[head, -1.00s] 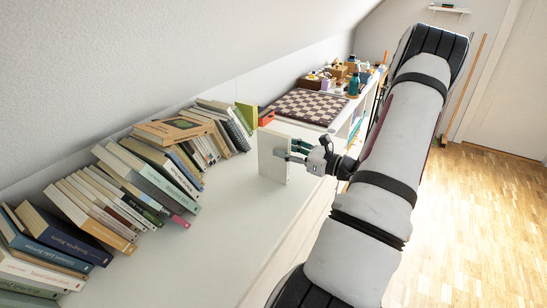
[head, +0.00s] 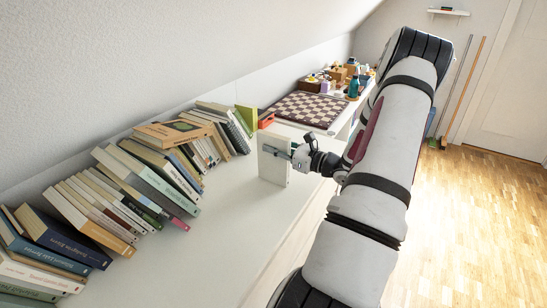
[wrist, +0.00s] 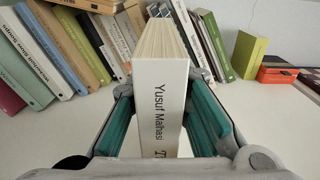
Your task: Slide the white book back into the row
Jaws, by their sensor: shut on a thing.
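The white book (head: 272,162) stands upright on the white shelf top, apart from the row and to its right in the head view. In the wrist view the white book (wrist: 161,100) shows its spine, with the name "Yusuf Malhasi", and its top page edges. My gripper (head: 290,153) is shut on the book, with its teal-padded fingers (wrist: 163,115) on either side of the covers. The row of books (head: 145,180) leans along the wall at the left. In the wrist view the row (wrist: 60,50) lies beyond the book. The book's lower end is hidden in the wrist view.
A checkered board (head: 308,109) lies farther back, with small objects behind it. A green book (head: 247,115) and an orange box (head: 266,119) stand near the row's far end. The shelf top (head: 215,225) between row and front edge is clear.

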